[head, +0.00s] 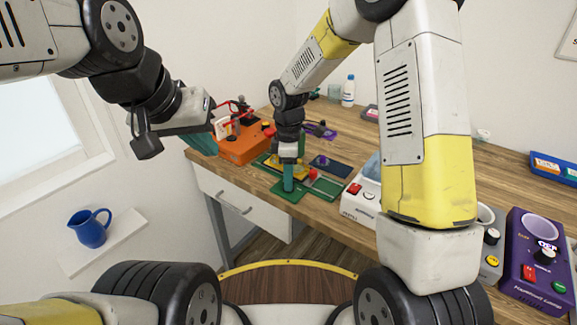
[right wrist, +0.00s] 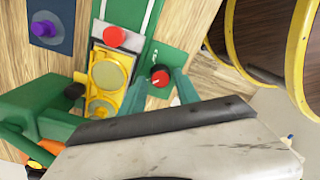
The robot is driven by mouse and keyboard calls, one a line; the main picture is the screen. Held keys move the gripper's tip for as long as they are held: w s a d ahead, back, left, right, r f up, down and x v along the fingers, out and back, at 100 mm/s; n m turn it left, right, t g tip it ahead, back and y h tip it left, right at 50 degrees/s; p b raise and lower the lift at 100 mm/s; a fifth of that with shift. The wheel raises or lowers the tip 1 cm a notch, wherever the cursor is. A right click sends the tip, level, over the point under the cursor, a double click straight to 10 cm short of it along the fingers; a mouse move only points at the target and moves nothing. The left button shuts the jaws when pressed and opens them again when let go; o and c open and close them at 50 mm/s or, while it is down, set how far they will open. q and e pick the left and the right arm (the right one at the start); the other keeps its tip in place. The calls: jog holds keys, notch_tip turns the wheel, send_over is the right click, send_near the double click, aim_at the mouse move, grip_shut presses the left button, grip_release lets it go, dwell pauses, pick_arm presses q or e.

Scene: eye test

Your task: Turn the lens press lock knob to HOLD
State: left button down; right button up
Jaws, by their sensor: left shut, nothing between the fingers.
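The lens press is a green-based device with a yellow body (right wrist: 103,75) and a red button (right wrist: 115,37) in the right wrist view. Its yellow part (head: 272,163) also shows in the head view. The lock knob (right wrist: 160,77) is red and black with a pale mark, on the green base; I cannot read any label by it. My right gripper (right wrist: 162,80) is open, its teal fingers on either side of the knob; I cannot tell if they touch it. In the head view it (head: 289,184) points down at the base. My left gripper (head: 203,144) is shut and empty, left of the desk.
An orange device (head: 243,145) with red leads stands at the desk's left. A white device (head: 358,204) with a red switch and a purple device (head: 537,262) stand to the right. A dark pad with a purple knob (right wrist: 44,29) lies by the press. A blue jug (head: 89,229) stands on a wall shelf.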

jog(key=shift+f, duration=0.65)
grip_shut()
